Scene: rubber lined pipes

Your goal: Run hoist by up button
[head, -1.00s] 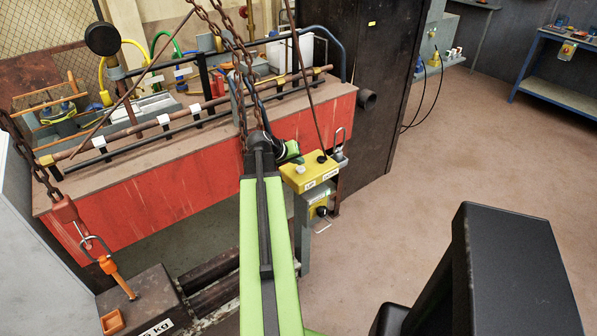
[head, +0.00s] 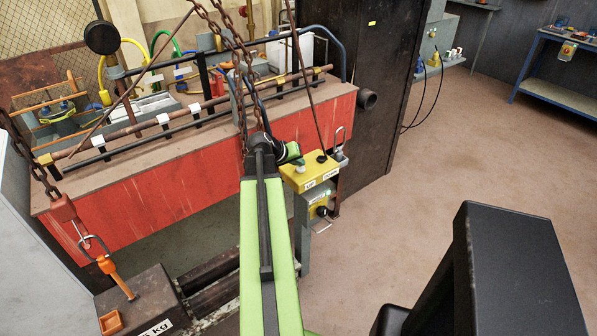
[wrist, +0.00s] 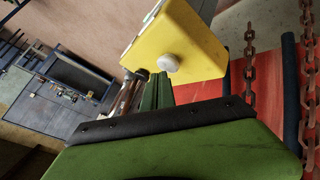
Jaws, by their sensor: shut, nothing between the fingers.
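My gripper (head: 291,153) is shut and empty, just behind the white button. In the wrist view, the pendant (wrist: 185,42) fills the upper middle and the white button (wrist: 168,63) faces me. My gripper's tips (wrist: 157,88) are close below that button; I cannot tell whether they touch it.
The red bench (head: 150,205) with a long pipe rack stands behind the arm. Chains hang near my gripper. The brown floor (head: 440,150) at right is open.

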